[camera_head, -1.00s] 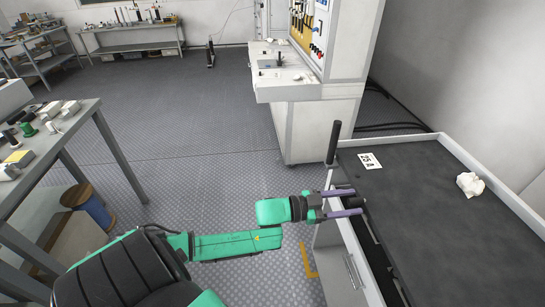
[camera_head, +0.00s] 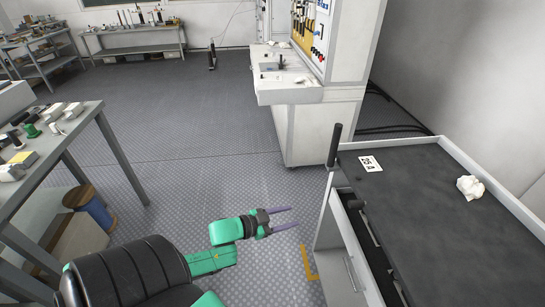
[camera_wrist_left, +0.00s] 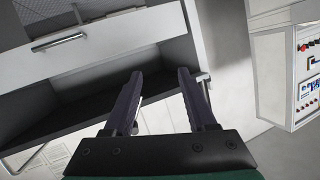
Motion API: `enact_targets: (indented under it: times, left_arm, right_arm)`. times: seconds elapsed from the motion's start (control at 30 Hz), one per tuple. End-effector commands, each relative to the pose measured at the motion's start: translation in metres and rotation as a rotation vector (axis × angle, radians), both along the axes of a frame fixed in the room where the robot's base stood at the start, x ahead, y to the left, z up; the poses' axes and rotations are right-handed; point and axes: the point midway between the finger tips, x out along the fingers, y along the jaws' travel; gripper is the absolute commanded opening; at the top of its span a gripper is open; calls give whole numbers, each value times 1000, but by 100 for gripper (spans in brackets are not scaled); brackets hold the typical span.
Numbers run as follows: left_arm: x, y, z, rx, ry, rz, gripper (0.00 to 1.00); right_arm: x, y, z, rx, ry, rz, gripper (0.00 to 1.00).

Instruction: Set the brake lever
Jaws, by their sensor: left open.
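No part in view is clearly marked as the brake lever. A short black cylindrical grip (camera_head: 356,198) sticks out at the cart's left side, lower and nearer. My left gripper (camera_head: 295,217) is open and empty, left of the cart and apart from both black parts. In the left wrist view its two fingers (camera_wrist_left: 160,76) are spread, with nothing between them. They point toward a white cabinet front with a dark open space. My right gripper is not in view.
A label card (camera_head: 370,164) and a crumpled white item (camera_head: 470,187) lie on the cart top. A white test cabinet (camera_head: 320,120) stands behind. A workbench (camera_head: 75,135) is at the left.

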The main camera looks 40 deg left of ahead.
Motion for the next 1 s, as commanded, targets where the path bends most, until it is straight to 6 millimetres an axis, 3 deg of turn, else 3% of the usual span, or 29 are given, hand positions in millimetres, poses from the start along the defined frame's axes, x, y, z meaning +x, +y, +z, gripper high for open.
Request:
enact_targets:
  times: [0.2, 0.4, 1.0]
  left_arm:
    - [-13, 23, -46, 38, 97, 93, 57]
    - [-25, 35, -76, 63, 164, 145, 57]
    - [-28, 37, -81, 68, 177, 153, 57]
  right_arm:
    - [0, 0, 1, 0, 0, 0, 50]
    - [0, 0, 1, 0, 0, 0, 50]
    - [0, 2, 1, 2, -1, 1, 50]
